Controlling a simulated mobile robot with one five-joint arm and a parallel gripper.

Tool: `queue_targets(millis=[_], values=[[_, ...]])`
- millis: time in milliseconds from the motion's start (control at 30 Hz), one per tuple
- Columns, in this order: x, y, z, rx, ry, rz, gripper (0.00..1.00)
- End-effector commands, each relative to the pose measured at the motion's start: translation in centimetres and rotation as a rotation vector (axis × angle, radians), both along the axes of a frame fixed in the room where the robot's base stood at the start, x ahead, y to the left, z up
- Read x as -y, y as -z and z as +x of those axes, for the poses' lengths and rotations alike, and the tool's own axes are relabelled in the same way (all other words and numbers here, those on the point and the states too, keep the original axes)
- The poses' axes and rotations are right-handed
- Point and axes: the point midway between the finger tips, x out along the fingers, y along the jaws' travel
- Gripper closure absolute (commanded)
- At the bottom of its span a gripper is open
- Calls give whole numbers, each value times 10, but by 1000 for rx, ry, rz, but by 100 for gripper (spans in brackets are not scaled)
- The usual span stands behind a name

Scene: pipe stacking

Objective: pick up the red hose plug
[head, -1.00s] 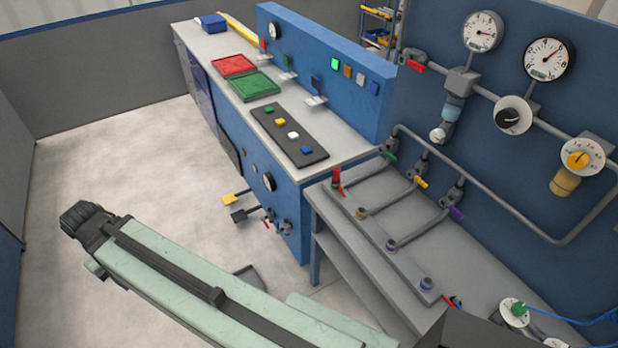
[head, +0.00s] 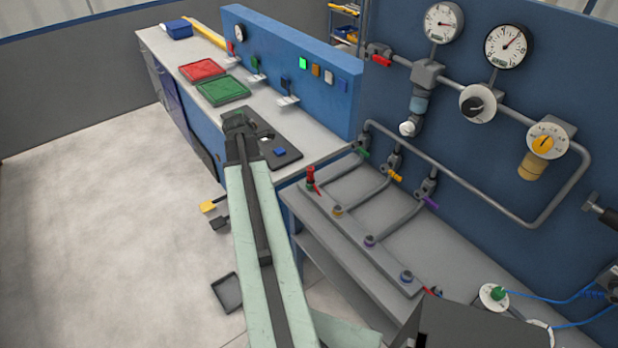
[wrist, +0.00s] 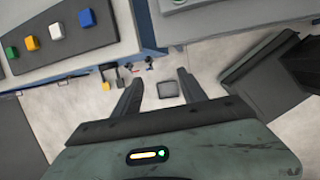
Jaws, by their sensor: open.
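A red plug (head: 310,174) stands upright in the first port, at the far left end of the grey port rail (head: 352,230), in the head view. A small red part shows just beside its base. I cannot see the plug in the wrist view. My gripper (wrist: 160,76) is open and empty, with both dark fingers spread over the floor in the wrist view. In the head view, my arm reaches up toward the button panel, left of the plug and apart from it.
The black button panel (head: 270,146) lies on the left bench, with red (head: 202,70) and green (head: 222,90) trays behind it. Grey pipes (head: 480,195) and gauges (head: 443,22) line the blue wall at right. A dark tray (head: 227,292) lies on the floor.

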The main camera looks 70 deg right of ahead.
Motion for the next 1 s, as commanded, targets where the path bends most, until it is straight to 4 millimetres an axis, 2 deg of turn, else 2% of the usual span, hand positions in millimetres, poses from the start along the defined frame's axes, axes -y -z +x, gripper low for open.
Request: queue_targets(millis=[33, 100, 200, 267, 433, 633, 833, 1000], values=[[32, -1, -36, -40, -42, -14, 51], [63, -2, -76, -94, -118, -29, 51], [87, -4, -115, -152, -193, -38, 51], [94, -5, -128, -169, -217, -40, 51], [98, -2, -134, -180, -235, -40, 51], [105, 22, -136, -180, -234, -40, 51], [107, 25, -136, -179, -233, -40, 51], [114, 53, -134, -179, -233, -40, 51]])
